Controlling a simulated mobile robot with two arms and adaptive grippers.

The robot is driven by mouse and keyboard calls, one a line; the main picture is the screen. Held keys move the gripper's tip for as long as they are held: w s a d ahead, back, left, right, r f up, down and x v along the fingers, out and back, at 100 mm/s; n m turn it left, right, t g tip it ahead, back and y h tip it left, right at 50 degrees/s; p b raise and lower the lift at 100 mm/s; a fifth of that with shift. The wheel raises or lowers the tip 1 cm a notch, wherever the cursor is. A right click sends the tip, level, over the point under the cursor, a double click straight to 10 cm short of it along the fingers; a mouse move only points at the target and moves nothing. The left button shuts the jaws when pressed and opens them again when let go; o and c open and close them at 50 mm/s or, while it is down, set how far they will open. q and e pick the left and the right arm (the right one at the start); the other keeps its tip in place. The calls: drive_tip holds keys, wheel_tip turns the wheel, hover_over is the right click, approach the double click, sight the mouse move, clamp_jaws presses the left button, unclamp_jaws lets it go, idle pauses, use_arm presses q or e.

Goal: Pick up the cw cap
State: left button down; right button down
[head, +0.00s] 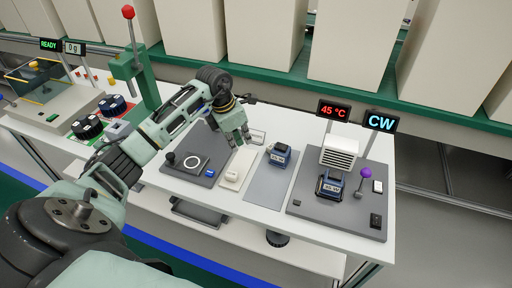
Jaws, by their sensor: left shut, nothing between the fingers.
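My left gripper (237,138) hangs fingers down over the back of the white bench, shut and empty. No part is clearly marked as the cw cap, so I cannot tell which one it is. A small white piece (232,175) lies on a pale strip, below the gripper in the picture and apart from it. A blue and dark block with a label (279,155) sits on the grey mat to the right. A similar labelled block (330,186) stands on the dark station under the CW sign (381,122). My right gripper is not in view.
The dark station (300,204) also carries a white vented box (339,152) and a purple-knobbed lever (366,174). A 45 °C display (334,111) stands behind. A green post with a red knob (128,13) and black round parts (88,127) are at left. The grey mat's front (262,192) is clear.

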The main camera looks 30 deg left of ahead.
sight(258, 156)
use_arm(q)
drive_tip(key=x, duration=0.6)
drive_tip(key=shift+d+p, duration=0.15)
drive_tip(key=shift+p, duration=0.2)
drive_tip(key=shift+w+d+p, duration=0.15)
drive_tip(key=shift+w+d, duration=0.15)
drive_tip(key=shift+w, duration=0.3)
drive_tip(key=shift+w+d+p, duration=0.1)
drive_tip(key=shift+w+d, duration=0.15)
drive_tip(key=shift+w, duration=0.35)
drive_tip(key=shift+w+d+p, duration=0.15)
drive_tip(key=shift+w+d, duration=0.15)
drive_tip(key=shift+w, duration=0.3)
drive_tip(key=shift+r, duration=0.1)
